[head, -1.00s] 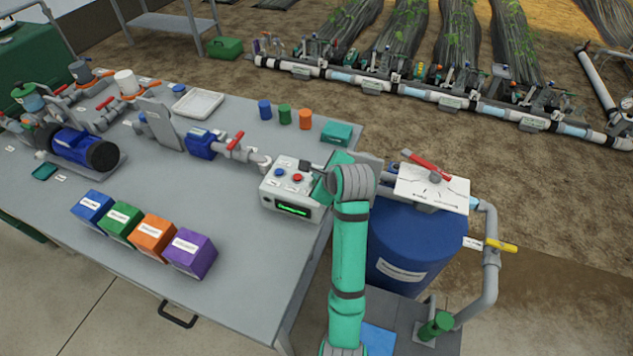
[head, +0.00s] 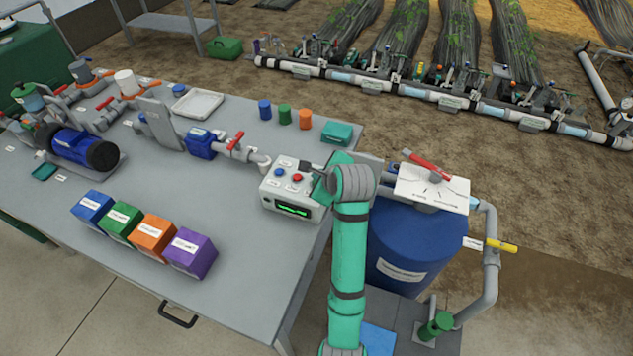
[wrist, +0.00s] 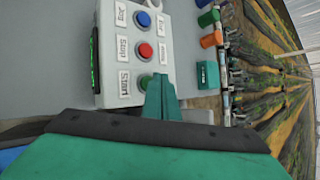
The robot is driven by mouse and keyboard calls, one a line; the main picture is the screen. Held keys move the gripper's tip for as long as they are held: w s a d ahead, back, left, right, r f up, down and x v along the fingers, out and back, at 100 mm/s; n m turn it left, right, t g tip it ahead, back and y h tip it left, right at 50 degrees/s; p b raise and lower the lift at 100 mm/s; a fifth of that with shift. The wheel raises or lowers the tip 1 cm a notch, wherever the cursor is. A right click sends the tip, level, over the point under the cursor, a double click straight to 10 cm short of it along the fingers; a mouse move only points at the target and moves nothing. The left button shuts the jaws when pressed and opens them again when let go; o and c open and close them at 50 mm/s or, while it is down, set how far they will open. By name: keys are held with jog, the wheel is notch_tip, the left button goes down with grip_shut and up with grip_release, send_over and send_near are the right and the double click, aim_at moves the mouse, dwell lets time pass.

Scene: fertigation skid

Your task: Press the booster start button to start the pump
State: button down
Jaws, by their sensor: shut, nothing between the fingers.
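The white control box (head: 282,201) stands at the right end of the grey bench, with a green-lit display (head: 293,210). In the wrist view its labelled buttons form a row: blue Jog button (wrist: 142,19), red Stop button (wrist: 145,50) and green Start button (wrist: 145,81). My gripper (wrist: 160,84) is shut and empty, its tip right beside the Start button and overlapping its edge. I cannot tell whether it touches the button. In the head view my gripper (head: 319,188) hides the Start button.
A blue drum (head: 415,245) with a white panel (head: 432,188) and red lever (head: 427,164) stands right of the bench. Pipework with a red-handled valve (head: 235,141) lies left of the box. Coloured boxes (head: 190,254) sit at the front; bench between is clear.

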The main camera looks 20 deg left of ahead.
jog(key=shift+f, duration=0.4)
jog(key=shift+f, duration=0.25)
dwell(0.5)
jog(key=shift+s+a+f, duration=0.1)
jog(key=shift+f, duration=0.05)
dwell(0.5)
jog(key=shift+r, duration=0.85)
jog(key=shift+w+r, duration=0.1)
jog(key=shift+w, duration=0.1)
jog(key=shift+r, duration=2.4)
